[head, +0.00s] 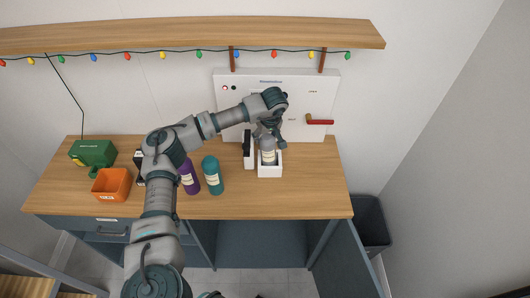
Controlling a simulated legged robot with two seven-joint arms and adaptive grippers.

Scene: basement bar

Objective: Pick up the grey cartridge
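The grey cartridge (268,157) with a pale label stands upright in a white open holder (270,172) on the wooden counter, in front of the white panel. My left gripper (272,140) points down at the cartridge's top and partly covers it. The fingers are small and overlap the cartridge, so whether they are closed on it cannot be told. My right gripper does not show.
An orange bin (111,185) and a green box (93,152) are farther left. The white panel (305,95) has a red handle (320,122). The counter's right end is clear.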

